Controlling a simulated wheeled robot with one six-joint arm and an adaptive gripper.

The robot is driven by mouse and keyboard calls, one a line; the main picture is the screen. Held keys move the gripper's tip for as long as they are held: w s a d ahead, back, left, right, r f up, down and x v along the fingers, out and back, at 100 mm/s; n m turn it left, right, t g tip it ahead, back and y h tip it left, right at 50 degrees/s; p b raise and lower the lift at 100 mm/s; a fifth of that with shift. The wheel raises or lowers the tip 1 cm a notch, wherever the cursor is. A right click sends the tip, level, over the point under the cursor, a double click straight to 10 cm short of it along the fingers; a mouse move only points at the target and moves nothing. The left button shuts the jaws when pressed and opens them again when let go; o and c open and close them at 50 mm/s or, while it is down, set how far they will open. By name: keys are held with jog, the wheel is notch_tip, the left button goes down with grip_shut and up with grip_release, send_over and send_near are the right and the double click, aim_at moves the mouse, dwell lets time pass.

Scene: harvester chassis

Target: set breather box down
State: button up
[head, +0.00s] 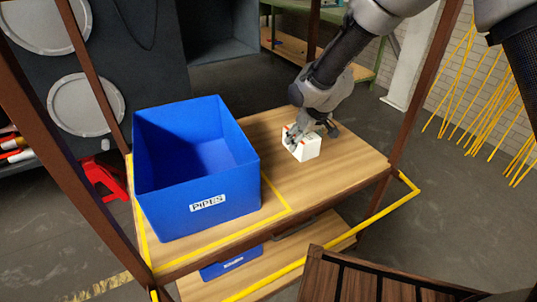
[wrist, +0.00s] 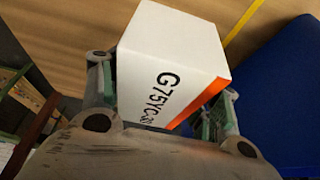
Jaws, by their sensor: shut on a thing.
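The breather box (head: 304,147) is a small white box with orange-red edging. In the wrist view the white box (wrist: 170,60) shows black lettering on one face and an orange strip along an edge. My gripper (head: 308,135) is shut on it, with one finger at each side. The box is at the wooden top of the cart (head: 345,155), to the right of the blue bin. Whether its underside touches the wood I cannot tell.
A blue bin (head: 200,190) labelled PIPES fills the left part of the cart top, inside a yellow line. Brown posts (head: 425,85) rise at the cart's corners. Bare wood lies right of the box. A yellow rail (head: 340,245) runs along the front.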

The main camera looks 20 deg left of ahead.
notch_tip(320, 180, down, 9)
jog(key=shift+f, duration=0.15)
dwell(0.4)
jog(key=o, duration=1.1)
jog(key=shift+f, duration=0.15)
jog(key=shift+o, duration=0.2)
